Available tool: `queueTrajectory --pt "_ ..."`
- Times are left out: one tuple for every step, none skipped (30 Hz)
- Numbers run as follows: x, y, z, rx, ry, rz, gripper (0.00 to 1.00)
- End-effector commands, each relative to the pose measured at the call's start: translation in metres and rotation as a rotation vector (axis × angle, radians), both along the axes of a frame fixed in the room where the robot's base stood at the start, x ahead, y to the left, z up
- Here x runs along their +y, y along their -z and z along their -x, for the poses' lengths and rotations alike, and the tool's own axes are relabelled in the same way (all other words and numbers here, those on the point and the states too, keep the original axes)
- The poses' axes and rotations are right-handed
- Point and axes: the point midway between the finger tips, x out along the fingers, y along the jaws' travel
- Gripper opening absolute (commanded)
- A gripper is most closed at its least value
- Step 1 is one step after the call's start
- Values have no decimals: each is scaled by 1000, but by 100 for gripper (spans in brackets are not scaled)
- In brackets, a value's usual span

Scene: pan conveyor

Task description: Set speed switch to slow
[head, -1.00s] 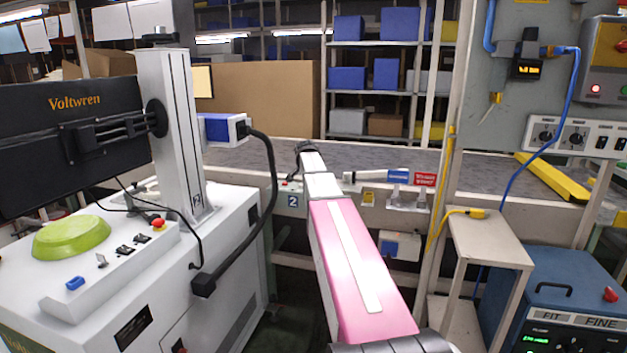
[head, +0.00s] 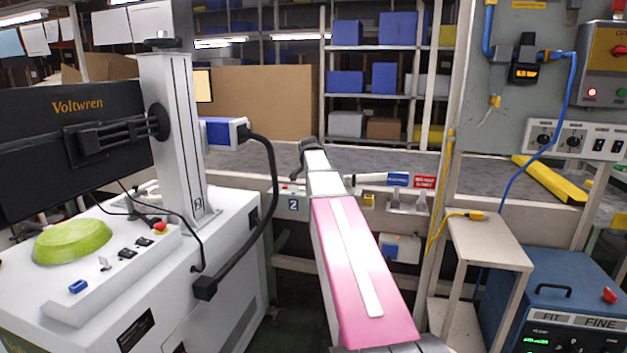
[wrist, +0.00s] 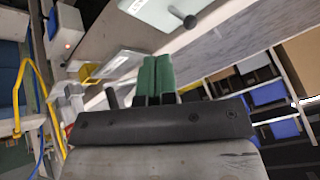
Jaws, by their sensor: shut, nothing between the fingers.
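My gripper (wrist: 155,78) shows in the wrist view as two green fingers side by side, shut and empty. In the head view my arm hides it as it reaches to the conveyor's front edge. Close ahead in the wrist view is a pale plate with a black-tipped lever (wrist: 185,18); the fingertips look apart from it. A second pale plate (wrist: 120,63) lies left of the fingers. I cannot tell which of these, if any, is the speed switch. A control panel (head: 575,140) with two knobs and black rocker switches is at the right in the head view; its labels are too small to read.
The conveyor (head: 400,160) runs across the back. A small side table (head: 490,235) and a blue FIT FINE box (head: 550,290) stand right. A yellow bar (head: 550,180) lies on the conveyor.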

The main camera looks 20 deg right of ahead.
Motion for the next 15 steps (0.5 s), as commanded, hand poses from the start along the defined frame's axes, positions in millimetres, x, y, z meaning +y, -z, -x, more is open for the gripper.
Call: queueTrajectory --pt "7 -11 5 -3 -3 0 0" --pt "10 -17 7 -3 -3 0 0" --pt "13 -23 11 -3 -3 0 0" --pt "15 -28 13 -3 -3 0 0" --pt "17 -33 15 -3 -2 0 0" --pt "20 -40 19 -3 -2 0 0" --pt "22 -44 21 -3 -2 1 0" --pt "24 -49 23 -3 -2 1 0" --pt "26 -54 25 -2 -2 1 0" --pt "28 -58 27 -2 -2 1 0" --pt "30 -61 29 -2 -2 1 0" --pt "32 -65 30 -3 -2 0 0" --pt "33 -68 32 -3 -2 0 0" --pt "34 -70 33 -2 -2 1 0" --pt "35 -73 34 -1 -1 1 0"
